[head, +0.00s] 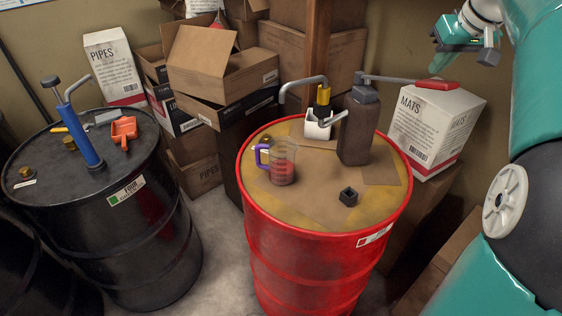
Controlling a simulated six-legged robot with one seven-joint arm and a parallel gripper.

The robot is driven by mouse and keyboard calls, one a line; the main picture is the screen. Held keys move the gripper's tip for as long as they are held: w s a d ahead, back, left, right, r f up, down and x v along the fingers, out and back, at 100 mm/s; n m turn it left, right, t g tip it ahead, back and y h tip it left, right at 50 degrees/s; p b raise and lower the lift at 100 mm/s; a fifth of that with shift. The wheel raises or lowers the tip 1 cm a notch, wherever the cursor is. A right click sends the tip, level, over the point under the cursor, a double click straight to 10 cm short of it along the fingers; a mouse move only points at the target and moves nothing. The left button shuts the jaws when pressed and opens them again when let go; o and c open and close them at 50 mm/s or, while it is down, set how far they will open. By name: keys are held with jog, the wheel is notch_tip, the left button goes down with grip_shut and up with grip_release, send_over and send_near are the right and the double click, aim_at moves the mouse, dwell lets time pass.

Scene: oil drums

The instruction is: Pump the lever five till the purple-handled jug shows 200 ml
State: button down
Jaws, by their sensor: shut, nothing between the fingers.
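The purple-handled jug (283,163) stands upright on the red drum's top. It is clear, with reddish liquid low in it; I cannot read its marks. A grey curved spout (302,82) ends above and near the jug. My gripper (437,67) is at the upper right, shut and empty, just above the red grip. I cannot tell whether they touch.
A black drum (130,230) labelled FOUR, with a blue pump (82,135), stands left. A MATS box (430,120) stands close behind the lever; cartons fill the back.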

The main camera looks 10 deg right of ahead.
jog(key=shift+f, duration=0.9)
jog(key=shift+r, duration=0.1)
jog(key=shift+r, duration=1.1)
jog(key=shift+r, duration=2.55)
jog(key=shift+a, duration=0.1)
